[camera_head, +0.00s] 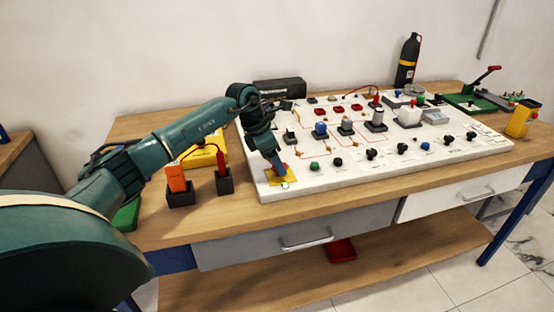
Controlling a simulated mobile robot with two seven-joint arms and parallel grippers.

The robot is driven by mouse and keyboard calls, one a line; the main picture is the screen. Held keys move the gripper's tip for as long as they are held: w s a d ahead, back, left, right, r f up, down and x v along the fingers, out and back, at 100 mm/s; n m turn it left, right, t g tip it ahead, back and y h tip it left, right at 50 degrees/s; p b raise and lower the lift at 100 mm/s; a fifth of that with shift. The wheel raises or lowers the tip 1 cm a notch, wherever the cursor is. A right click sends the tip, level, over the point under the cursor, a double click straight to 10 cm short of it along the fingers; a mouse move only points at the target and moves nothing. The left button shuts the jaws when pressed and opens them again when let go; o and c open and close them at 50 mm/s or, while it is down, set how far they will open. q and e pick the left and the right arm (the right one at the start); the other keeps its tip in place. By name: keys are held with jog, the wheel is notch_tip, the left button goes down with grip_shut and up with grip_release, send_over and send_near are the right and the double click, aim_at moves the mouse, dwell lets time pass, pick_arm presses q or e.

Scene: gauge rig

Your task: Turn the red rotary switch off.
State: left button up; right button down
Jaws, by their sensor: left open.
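The red rotary switch (285,167) sits on a yellow plate (271,180) at the near left corner of the white panel (330,180). Only a little red shows, because my left gripper covers most of it. My left gripper (279,166) is open and points down right at the switch. I cannot tell whether its fingers touch the knob or which way the knob is turned. My right gripper is out of view.
The white panel carries several knobs, buttons and red parts. Left of it stand two dark holders with an orange tool (176,179) and a red probe (221,160). A black bottle (408,59) stands at the back. A yellow box (522,119) is at the right.

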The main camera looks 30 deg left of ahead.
pick_arm(q)
jog(key=shift+w+d+f, duration=0.1)
jog(key=shift+d+f, duration=0.05)
jog(key=shift+f, duration=0.35)
jog(key=c, duration=1)
